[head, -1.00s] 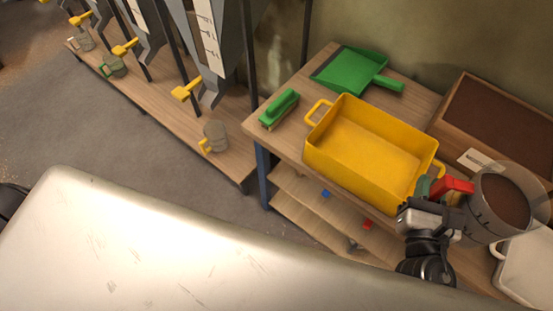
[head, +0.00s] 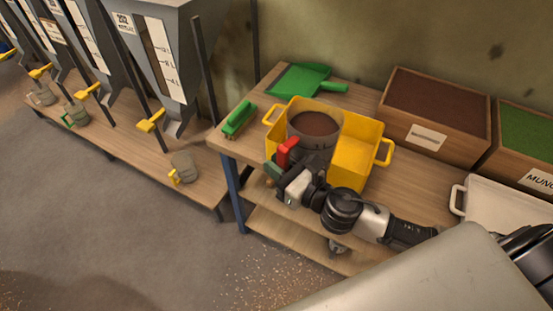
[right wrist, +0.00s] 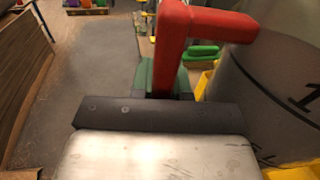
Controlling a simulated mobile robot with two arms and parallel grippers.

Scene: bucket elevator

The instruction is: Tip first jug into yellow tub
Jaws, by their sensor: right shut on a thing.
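The first jug (head: 316,145) is a clear grey measuring jug with a red handle (head: 288,150), filled near its top with brown granules. It is upright in the head view, in front of or over the left part of the yellow tub (head: 365,140); its height above the tub cannot be told. My right gripper (head: 279,176) is shut on the red handle. In the right wrist view the red handle (right wrist: 190,30) rises between my green-tipped fingers, with the jug wall (right wrist: 270,100) at right. The visible tub floor looks empty. My left gripper is out of view.
A green dustpan (head: 298,80) and green brush (head: 239,118) lie on the wooden table (head: 415,185) left of and behind the tub. Wooden crates of brown (head: 436,105) and green (head: 528,135) material and a white tray (head: 500,208) stand right. Hoppers with jugs line the left.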

